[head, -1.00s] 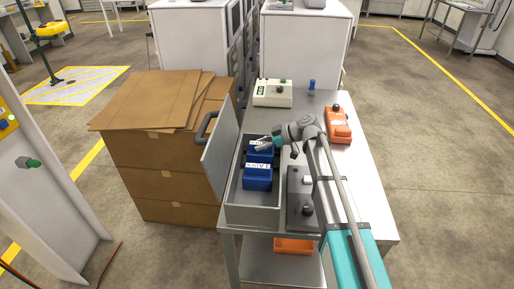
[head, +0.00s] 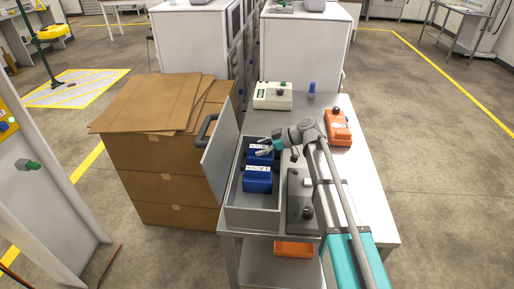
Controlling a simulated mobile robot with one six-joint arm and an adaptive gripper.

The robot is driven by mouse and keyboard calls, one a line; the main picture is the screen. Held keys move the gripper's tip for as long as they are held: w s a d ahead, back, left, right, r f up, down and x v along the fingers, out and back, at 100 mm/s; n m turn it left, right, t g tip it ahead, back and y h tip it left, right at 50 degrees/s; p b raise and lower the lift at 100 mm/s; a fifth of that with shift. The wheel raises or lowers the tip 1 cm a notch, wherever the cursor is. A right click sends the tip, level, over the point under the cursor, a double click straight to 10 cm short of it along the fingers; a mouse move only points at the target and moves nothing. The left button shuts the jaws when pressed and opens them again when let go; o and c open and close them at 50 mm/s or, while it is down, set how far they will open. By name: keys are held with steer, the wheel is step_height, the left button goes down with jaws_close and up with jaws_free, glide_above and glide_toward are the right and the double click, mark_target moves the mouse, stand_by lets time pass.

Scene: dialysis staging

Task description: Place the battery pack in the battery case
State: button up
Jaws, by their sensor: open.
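The battery case (head: 252,217) is a grey open box at the left of the metal table, its lid (head: 219,152) with a dark handle swung up on the left side. Two blue battery packs with white labels sit inside it: a nearer one (head: 257,184) and a farther one (head: 261,160). My gripper (head: 262,148) is open, just above the farther pack, and partly covers it. I cannot tell whether its fingers touch the pack.
A cream box (head: 272,95) and a blue item (head: 312,86) stand at the table's back. An orange device (head: 338,128) lies at the right. A dark grey unit with a knob (head: 301,203) sits beside the case. Stacked cardboard boxes (head: 168,180) stand left.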

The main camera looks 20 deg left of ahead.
steer(key=shift+r, duration=0.15)
steer(key=shift+d+r+p, duration=0.15)
steer(key=shift+d+p, duration=0.05)
steer(key=shift+p, duration=0.15)
steer(key=p+v, duration=0.5)
steer(key=v, duration=0.6)
steer(key=shift+d, duration=0.25)
steer(key=shift+w, duration=0.15)
steer(key=shift+d, duration=0.1)
